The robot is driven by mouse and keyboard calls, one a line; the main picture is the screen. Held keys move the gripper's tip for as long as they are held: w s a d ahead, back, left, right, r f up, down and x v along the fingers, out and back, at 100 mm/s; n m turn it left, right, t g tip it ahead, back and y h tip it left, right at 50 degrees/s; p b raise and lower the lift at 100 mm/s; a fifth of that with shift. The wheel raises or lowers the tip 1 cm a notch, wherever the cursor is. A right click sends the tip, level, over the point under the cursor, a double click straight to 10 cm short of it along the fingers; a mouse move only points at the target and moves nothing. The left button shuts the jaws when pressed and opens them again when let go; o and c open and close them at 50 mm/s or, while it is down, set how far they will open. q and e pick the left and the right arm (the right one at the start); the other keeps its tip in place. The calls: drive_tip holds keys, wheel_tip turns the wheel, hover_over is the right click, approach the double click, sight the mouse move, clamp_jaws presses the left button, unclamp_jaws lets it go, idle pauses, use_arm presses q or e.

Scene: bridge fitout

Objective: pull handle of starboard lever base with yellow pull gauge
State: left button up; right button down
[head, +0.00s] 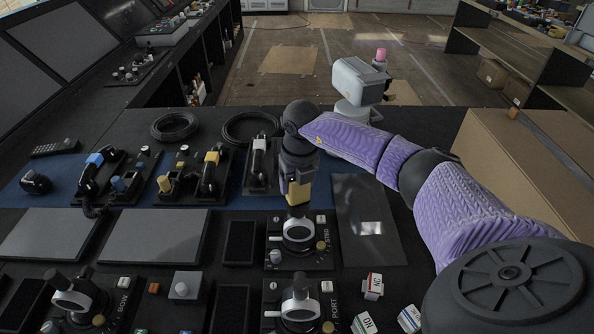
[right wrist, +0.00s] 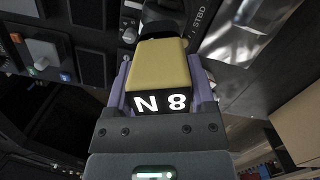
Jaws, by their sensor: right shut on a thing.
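My right gripper (head: 298,182) points down over the console, shut on the yellow pull gauge (head: 298,194). In the right wrist view the gauge (right wrist: 165,65) sits between the two purple fingers, and its black face shows white marks reading "N 8". The starboard lever base (head: 318,262), marked STBD, lies directly below. Its handle (head: 298,233) shows a pale ring and dark grip just under the gauge. In the wrist view a dark rounded part (right wrist: 163,17) meets the gauge's far end; whether they are hooked together is hidden. My left gripper is not in view.
The port lever base (head: 300,312) stands nearer, and another lever base (head: 78,300) is at the lower left. A dark flat panel (head: 368,220) lies right of the starboard base.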

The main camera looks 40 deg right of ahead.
drive_tip(key=shift+r+p, duration=0.75)
drive_tip(key=shift+r, duration=0.15)
wheel_tip(320, 180, up, 4)
drive_tip(key=p, duration=0.3)
drive_tip(key=shift+f, duration=0.25)
drive_tip(key=shift+r+p, duration=0.75)
drive_tip(key=shift+r, duration=0.2)
